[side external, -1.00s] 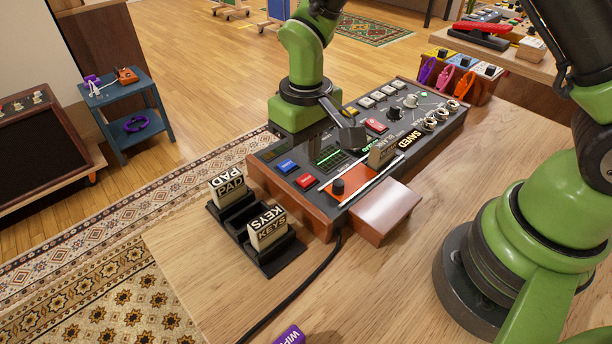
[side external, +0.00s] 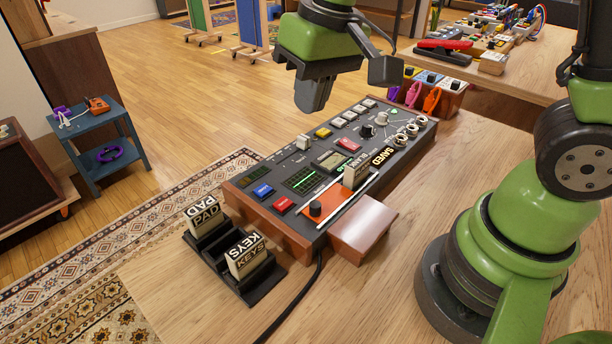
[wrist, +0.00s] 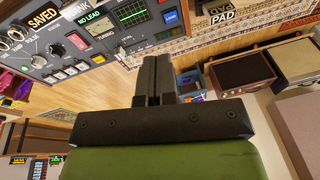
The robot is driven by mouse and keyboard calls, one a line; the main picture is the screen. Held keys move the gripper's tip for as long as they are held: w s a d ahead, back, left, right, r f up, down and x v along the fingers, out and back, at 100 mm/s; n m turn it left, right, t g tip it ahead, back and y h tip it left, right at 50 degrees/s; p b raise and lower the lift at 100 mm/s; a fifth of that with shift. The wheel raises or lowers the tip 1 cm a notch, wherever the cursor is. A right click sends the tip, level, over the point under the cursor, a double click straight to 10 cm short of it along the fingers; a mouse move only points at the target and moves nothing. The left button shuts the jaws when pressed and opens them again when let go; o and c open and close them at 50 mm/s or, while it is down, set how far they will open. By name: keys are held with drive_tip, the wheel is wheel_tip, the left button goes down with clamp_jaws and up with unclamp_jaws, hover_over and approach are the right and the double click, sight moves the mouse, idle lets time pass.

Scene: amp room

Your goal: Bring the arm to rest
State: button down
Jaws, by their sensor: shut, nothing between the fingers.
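My gripper (side external: 314,98) hangs in the air above the far side of the console (side external: 262,228), with its fingers pointing down and apart from it. Its two dark fingers are closed together and empty; they also show in the middle of the wrist view (wrist: 154,72). The console carries buttons, knobs and a small screen. A cream tile (side external: 355,174) stands upright at the orange panel. My arm's other links are at the right and top of the side view.
A black rack (side external: 262,287) holds tiles marked PAD (side external: 204,216) and KEYS (side external: 246,256) beside the console. A brown block (side external: 363,234) sits at its front. A black cable (side external: 300,300) crosses the table. Colored pedals (side external: 430,92) stand behind. A blue side table (side external: 100,137) stands left.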

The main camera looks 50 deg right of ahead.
drive_tip(key=s+d+r+m+t, duration=0.1)
drive_tip(key=s+r+t, duration=0.1)
drive_tip(key=s+r, duration=0.2)
drive_tip(key=s+d+r+m+t+y, duration=0.1)
drive_tip(key=s+d+r+t, duration=0.1)
drive_tip(key=s, duration=0.7)
wheel_tip(320, 180, up, 2)
drive_tip(key=shift+s+d+r+t, duration=0.1)
drive_tip(key=shift+s+d+t, duration=0.1)
drive_tip(key=shift+t, duration=0.3)
idle(0.8)
